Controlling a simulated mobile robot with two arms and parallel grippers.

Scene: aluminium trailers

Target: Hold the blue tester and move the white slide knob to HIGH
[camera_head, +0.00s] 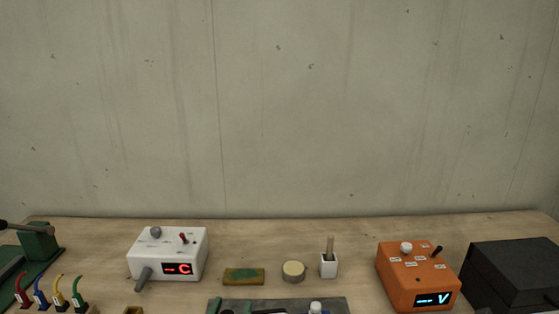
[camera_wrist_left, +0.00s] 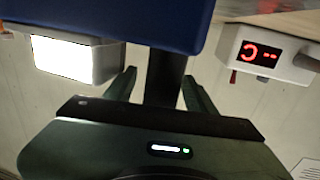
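My left gripper (camera_wrist_left: 159,76) shows in the left wrist view, with two dark green fingers standing apart. A large dark blue block (camera_wrist_left: 120,20), which looks like the blue tester, fills the top of that view. A dark upright bar (camera_wrist_left: 165,80) runs from the block down between the fingers; a gap shows on its left side, and contact on its right is unclear. I cannot make out the white slide knob or a HIGH mark. I cannot pick out the blue tester or either gripper in the head view. My right gripper is not in view.
A white box with a red display (camera_head: 168,254) stands left on the bench, and also in the left wrist view (camera_wrist_left: 262,50). A green-yellow block (camera_head: 244,277), round disc (camera_head: 293,271), white cup (camera_head: 328,266), orange box (camera_head: 418,276) and black case (camera_head: 515,275) stand rightward.

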